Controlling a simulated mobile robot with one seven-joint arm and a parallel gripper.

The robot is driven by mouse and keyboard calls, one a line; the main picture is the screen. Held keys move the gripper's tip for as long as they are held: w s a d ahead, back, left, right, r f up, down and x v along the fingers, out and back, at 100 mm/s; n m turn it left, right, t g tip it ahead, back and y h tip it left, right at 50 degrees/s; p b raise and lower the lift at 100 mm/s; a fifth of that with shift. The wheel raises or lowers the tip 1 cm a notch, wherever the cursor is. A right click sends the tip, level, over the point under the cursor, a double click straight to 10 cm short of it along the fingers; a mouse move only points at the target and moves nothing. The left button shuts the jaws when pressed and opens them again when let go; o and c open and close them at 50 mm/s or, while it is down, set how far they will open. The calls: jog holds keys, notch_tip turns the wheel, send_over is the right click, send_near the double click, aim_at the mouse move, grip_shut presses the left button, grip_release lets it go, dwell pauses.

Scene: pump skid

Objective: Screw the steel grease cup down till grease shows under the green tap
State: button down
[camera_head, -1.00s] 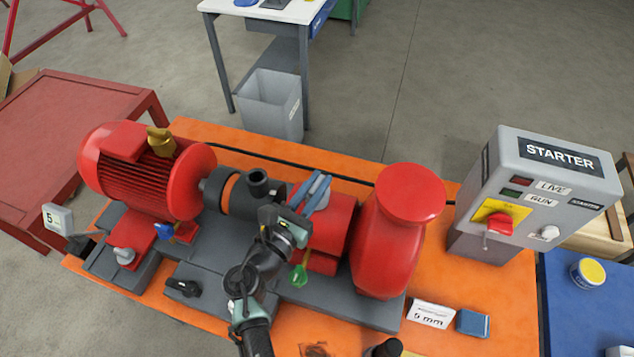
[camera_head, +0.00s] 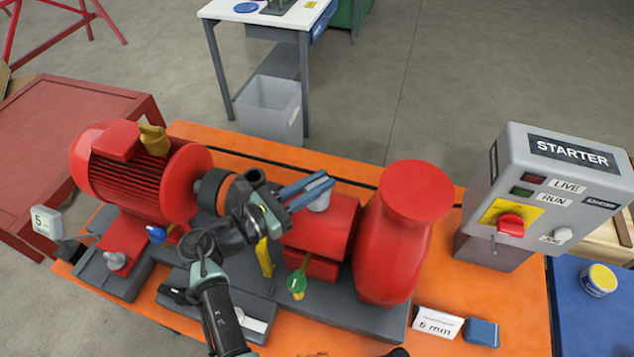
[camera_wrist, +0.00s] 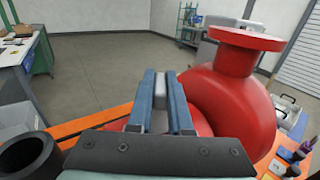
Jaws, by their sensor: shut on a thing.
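The steel grease cup (camera_head: 319,202) stands on top of the red bearing housing (camera_head: 335,225) at the middle of the skid. My gripper (camera_head: 316,188) reaches over from the left with its blue fingers shut on the cup. In the wrist view the fingers (camera_wrist: 160,105) hold a grey metal piece between them, and the cup's lower part is hidden there. The green tap (camera_head: 297,283) hangs on the near side of the housing, below the cup. Whether grease shows under it is too small to tell.
A red motor (camera_head: 140,180) with a brass cup (camera_head: 154,140) and a blue tap (camera_head: 156,234) stands left. The red pump casing (camera_head: 405,235) rises close to the right of my gripper. The STARTER box (camera_head: 550,180) stands further right. A yellow strip (camera_head: 264,258) shows beside my wrist.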

jog(key=c, duration=0.8)
grip_release()
jog(key=shift+c, duration=0.2)
jog(key=b+v, duration=0.3)
jog(key=v, duration=1)
jog(key=shift+b, duration=0.3)
